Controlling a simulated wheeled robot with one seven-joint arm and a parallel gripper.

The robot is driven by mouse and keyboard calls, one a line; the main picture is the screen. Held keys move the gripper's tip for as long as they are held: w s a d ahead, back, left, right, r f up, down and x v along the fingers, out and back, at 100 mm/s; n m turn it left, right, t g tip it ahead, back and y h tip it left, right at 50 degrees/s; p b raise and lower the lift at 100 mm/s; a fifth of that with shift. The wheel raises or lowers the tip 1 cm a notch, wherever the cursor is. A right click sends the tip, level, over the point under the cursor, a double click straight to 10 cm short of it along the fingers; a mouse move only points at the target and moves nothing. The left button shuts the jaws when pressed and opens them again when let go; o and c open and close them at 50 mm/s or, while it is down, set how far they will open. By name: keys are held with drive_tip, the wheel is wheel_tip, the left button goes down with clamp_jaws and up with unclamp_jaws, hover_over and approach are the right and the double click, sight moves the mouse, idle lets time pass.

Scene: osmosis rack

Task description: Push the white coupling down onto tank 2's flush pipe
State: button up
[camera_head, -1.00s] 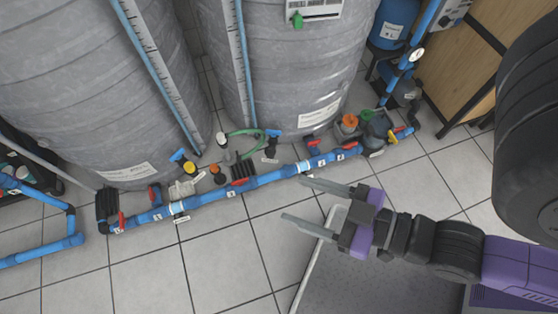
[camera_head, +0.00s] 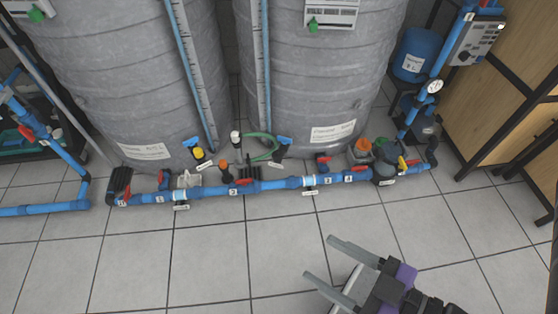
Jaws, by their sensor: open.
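A small white-topped fitting (camera_head: 235,137) stands upright on the floor between the two grey tanks, beside a green hose (camera_head: 262,145). It may be the white coupling, but it is too small to be sure. I cannot tell which upright is tank 2's flush pipe. The left tank (camera_head: 130,80) and right tank (camera_head: 315,85) stand behind a blue pipe line (camera_head: 270,186) with white bands. My gripper (camera_head: 319,258) is at the lower right, open and empty. Its two grey fingers point left, well in front of the pipe line and apart from it.
Yellow-topped (camera_head: 198,154) and orange-topped (camera_head: 224,164) fittings stand near the white one. Red-handled valves sit along the pipe. A blue vessel (camera_head: 415,55) and a wooden cabinet (camera_head: 500,100) are at the right. The tiled floor (camera_head: 215,255) in front is clear.

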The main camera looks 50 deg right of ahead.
wheel_tip(320, 180, up, 18)
drive_tip(key=p, duration=1.8)
drive_tip(key=shift+c, duration=0.2)
